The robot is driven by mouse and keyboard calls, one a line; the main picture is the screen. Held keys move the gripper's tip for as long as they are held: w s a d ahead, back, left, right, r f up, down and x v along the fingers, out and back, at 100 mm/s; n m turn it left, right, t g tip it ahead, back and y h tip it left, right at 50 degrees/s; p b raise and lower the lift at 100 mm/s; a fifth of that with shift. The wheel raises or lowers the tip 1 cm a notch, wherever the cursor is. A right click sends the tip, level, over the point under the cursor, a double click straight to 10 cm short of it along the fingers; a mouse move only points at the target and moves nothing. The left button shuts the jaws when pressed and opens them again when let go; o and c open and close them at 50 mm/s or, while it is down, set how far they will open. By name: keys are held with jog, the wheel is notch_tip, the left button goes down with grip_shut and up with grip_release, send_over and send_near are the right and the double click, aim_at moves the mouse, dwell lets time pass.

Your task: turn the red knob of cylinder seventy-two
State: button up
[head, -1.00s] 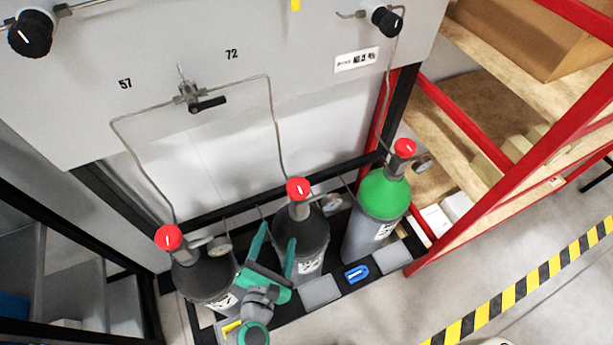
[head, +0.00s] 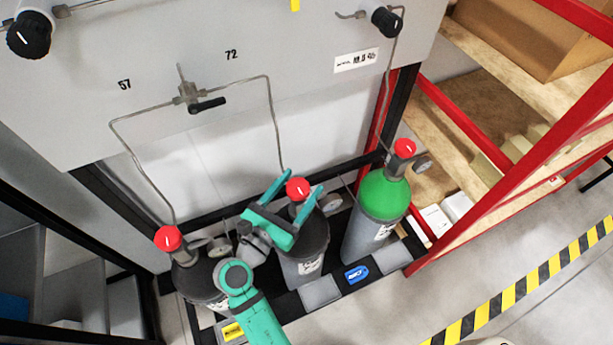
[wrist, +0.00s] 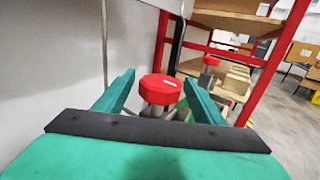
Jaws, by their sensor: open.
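Cylinder seventy-two is the dark grey middle bottle (head: 303,268); the pipe from its top runs up to the panel near the printed 72 (head: 231,55). Its red knob (head: 298,187) sits on top with a white mark. My gripper (head: 300,182) is open, with its green fingers to either side of the knob in the head view. In the wrist view the red knob (wrist: 160,90) lies between and slightly beyond the fingertips. I see no contact between fingers and knob.
A dark cylinder with a red knob (head: 169,238) stands at left, a green-shouldered cylinder (head: 384,195) at right. A grey panel (head: 180,50) with pipes and a black lever (head: 207,105) is behind. A red-framed shelf (head: 500,190) stands at right.

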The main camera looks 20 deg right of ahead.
aim_at(304, 181)
jog(key=shift+x, duration=1.75)
jog(key=c, duration=1.1)
jog(key=shift+o, duration=0.2)
